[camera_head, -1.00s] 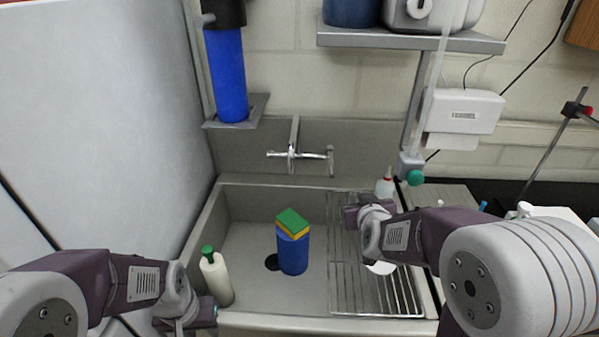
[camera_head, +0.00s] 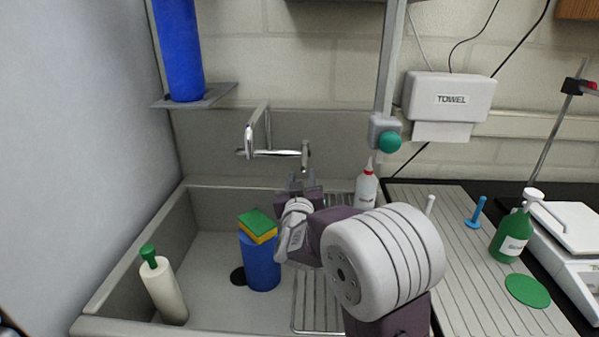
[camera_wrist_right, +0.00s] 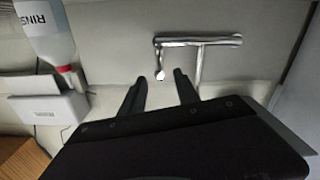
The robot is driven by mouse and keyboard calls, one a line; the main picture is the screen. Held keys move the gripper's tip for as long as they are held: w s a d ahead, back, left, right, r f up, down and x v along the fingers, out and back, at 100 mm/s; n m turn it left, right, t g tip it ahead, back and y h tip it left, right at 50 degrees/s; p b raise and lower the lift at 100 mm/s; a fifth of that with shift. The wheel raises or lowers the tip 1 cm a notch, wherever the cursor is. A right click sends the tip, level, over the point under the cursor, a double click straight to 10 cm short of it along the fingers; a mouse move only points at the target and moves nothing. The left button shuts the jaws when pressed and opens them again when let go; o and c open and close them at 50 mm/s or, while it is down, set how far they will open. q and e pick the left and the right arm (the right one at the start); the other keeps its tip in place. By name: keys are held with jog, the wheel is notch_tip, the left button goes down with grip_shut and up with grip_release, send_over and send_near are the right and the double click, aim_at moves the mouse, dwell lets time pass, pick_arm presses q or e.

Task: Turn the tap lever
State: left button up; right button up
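The chrome tap (camera_head: 270,152) is mounted on the grey back panel above the sink, its spout rising and curving forward at the left. Its short lever (camera_head: 306,155) hangs at the right end of the bar. My right gripper (camera_head: 300,181) is just below the lever in the head view. In the right wrist view, which looks upside down, the right gripper (camera_wrist_right: 160,82) has its two dark fingers apart. The lever (camera_wrist_right: 158,62) shows near the gap between the fingertips, and contact cannot be told. The tap bar (camera_wrist_right: 215,41) runs beside it. My left gripper is out of view.
A blue cylinder with a sponge (camera_head: 258,226) on top and a white bottle with a green cap (camera_head: 163,289) stand in the sink. A red-tipped rinse bottle (camera_head: 366,190) is close right of my gripper. A post with a green knob (camera_head: 389,142) stands beyond it.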

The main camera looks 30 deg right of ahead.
aim_at(304, 169)
jog(key=shift+w+d+r+p, duration=0.1)
jog(key=shift+w+d+p, duration=0.1)
jog(key=shift+p, duration=0.1)
jog(key=p+x, duration=0.2)
jog(key=x, duration=0.1)
jog(key=shift+d+r, duration=0.15)
jog(key=shift+r, duration=0.05)
jog(key=x, duration=0.5)
jog(key=shift+w+f, duration=0.15)
jog(key=shift+f, duration=0.15)
grip_shut()
dwell(0.6)
